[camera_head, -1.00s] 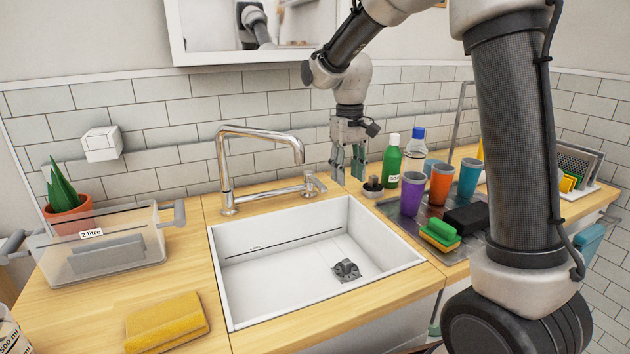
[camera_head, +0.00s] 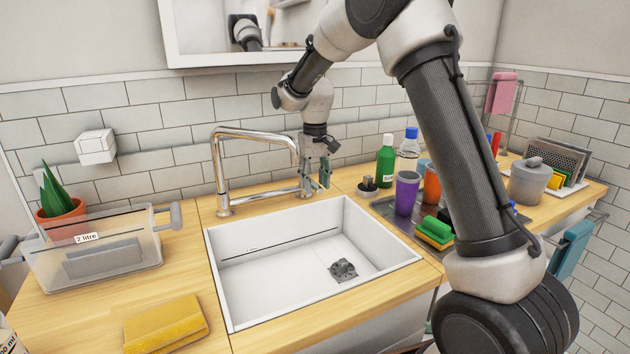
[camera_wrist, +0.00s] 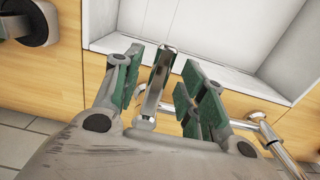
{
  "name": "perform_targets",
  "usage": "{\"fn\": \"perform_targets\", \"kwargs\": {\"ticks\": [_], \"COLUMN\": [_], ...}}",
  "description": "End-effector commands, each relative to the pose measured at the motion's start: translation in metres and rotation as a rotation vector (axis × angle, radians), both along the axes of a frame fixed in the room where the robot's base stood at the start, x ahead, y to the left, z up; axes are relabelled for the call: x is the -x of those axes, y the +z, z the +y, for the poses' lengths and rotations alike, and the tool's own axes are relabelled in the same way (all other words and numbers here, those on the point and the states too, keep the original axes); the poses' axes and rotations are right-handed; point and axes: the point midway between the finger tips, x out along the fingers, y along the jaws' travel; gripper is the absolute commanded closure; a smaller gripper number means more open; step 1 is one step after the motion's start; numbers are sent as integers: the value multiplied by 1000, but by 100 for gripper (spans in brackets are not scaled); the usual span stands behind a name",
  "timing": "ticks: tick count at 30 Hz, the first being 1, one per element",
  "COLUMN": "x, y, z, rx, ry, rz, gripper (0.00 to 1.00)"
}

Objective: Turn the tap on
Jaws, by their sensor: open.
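The chrome tap (camera_head: 218,172) stands behind the white sink, with its spout arching to the right over the basin's back edge. My gripper (camera_head: 320,176) is at the tap's lever end, behind the sink's back right corner, and hides most of the lever there. In the wrist view my gripper (camera_wrist: 163,70) is open, its green-padded fingers on either side of the metal tap lever (camera_wrist: 154,85). Gaps show between the lever and both pads. Part of the tap's pipe (camera_wrist: 272,136) also shows at the lower right. No water is visible in the basin.
The sink (camera_head: 270,290) is empty except for its drain. A green bottle (camera_head: 386,165), a small dark pot (camera_head: 367,188) and a purple cup (camera_head: 406,195) stand to the right of my gripper. A clear box (camera_head: 60,268) and yellow cloth (camera_head: 165,322) lie left.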

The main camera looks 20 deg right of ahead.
Motion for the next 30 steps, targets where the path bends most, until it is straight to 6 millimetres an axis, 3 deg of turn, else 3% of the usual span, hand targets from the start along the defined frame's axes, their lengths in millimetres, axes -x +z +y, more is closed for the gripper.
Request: {"fn": "perform_targets", "kwargs": {"ticks": [7, 14, 30], "x": [0, 0, -2], "y": [-1, -1, -1], "z": [0, 0, -9], "rx": [0, 0, 0], "ry": [0, 0, 108], "rz": [0, 0, 0], "gripper": [61, 100, 100]}}
